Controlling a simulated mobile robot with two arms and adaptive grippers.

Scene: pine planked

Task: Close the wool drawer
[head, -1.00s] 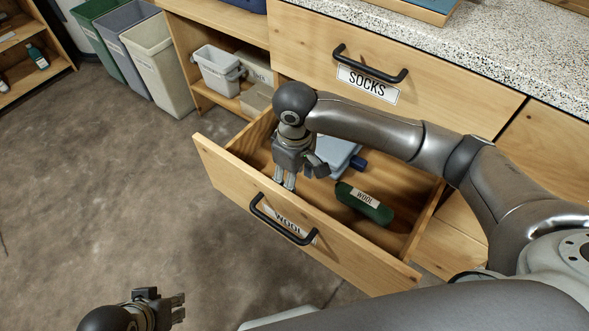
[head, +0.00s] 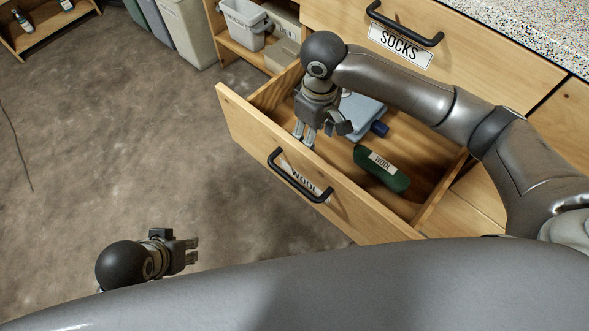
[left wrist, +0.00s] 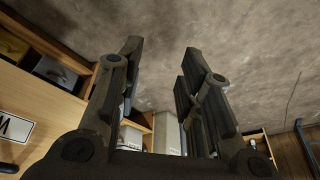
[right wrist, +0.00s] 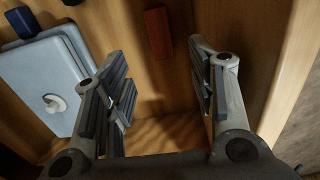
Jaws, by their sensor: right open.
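The wool drawer (head: 246,137) is pulled out under the socks drawer, with a black handle (head: 299,176) and a WOOL label on its front. My right gripper (head: 305,138) reaches down inside it, close behind the front panel. In the right wrist view its fingers (right wrist: 165,100) are apart with nothing between them, and the panel's inner face (right wrist: 270,50) is at the right. I cannot tell whether they touch. My left gripper (head: 196,255) is open and empty, out in front of the drawer. It also shows in the left wrist view (left wrist: 160,75).
A green bottle labelled WOOL (head: 381,170) and a blue-grey container (head: 358,115) lie in the drawer. A reddish-brown block (right wrist: 158,33) shows there too. The socks drawer (head: 480,62) above is shut. Bins (head: 186,30) stand at upper left. Floor before the drawer is clear.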

